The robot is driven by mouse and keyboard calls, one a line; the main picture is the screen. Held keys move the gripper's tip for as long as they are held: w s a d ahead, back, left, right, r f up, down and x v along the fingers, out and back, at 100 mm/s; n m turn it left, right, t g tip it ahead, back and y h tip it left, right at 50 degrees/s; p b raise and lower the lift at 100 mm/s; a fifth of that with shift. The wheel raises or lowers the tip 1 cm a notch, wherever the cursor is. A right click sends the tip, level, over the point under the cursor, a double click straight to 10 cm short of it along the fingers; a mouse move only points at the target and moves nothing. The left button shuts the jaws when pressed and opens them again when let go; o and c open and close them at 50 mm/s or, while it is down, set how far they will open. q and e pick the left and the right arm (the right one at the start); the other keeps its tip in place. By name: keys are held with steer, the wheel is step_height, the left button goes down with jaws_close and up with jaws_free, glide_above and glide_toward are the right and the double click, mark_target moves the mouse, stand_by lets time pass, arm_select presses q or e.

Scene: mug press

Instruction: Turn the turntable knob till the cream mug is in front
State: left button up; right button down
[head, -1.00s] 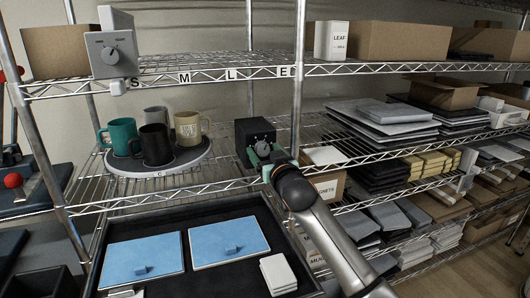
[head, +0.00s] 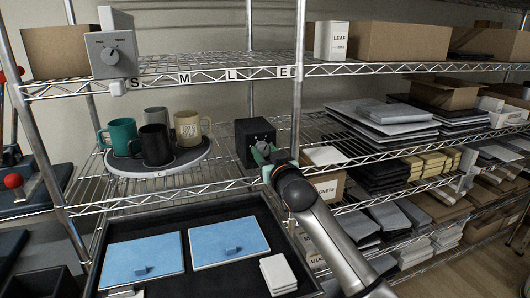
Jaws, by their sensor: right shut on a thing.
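The cream mug (head: 187,127) stands at the back right of the round turntable (head: 188,161) on the wire shelf. A black mug (head: 155,145) stands at the front, a teal mug (head: 121,136) at the left and a grey mug (head: 155,115) at the back. The black knob box (head: 243,136) stands to the right of the turntable. My right gripper (head: 263,156) is at the box's front face and shut on the knob, which its fingers mostly hide. My left gripper does not show.
A dark tray below holds two blue pads (head: 228,243) and a stack of white cards (head: 278,273). Cardboard boxes and stacks of flat goods fill the shelves at the right.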

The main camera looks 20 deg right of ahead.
steer(key=shift+r+n+p, duration=0.1)
steer(key=shift+n+p, duration=0.5)
steer(key=shift+p, duration=0.05)
steer(key=shift+n+p, duration=1.05)
steer(key=shift+n, duration=0.05)
steer(key=n+p, duration=0.2)
steer(key=n, duration=0.1)
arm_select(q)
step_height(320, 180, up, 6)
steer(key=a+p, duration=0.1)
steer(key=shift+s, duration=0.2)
arm_select(e)
steer(key=shift+a+n, duration=0.1)
steer(key=shift+n, duration=1.5)
arm_select(q)
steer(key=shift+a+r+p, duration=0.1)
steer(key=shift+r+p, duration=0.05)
steer(key=shift+p, duration=0.15)
arm_select(e)
steer(key=shift+f, duration=0.2)
steer(key=shift+c, duration=1.9)
jaws_free()
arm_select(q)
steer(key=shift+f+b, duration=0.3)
arm_select(e)
steer(key=s, duration=1.2)
steer(key=shift+s+d, duration=0.25)
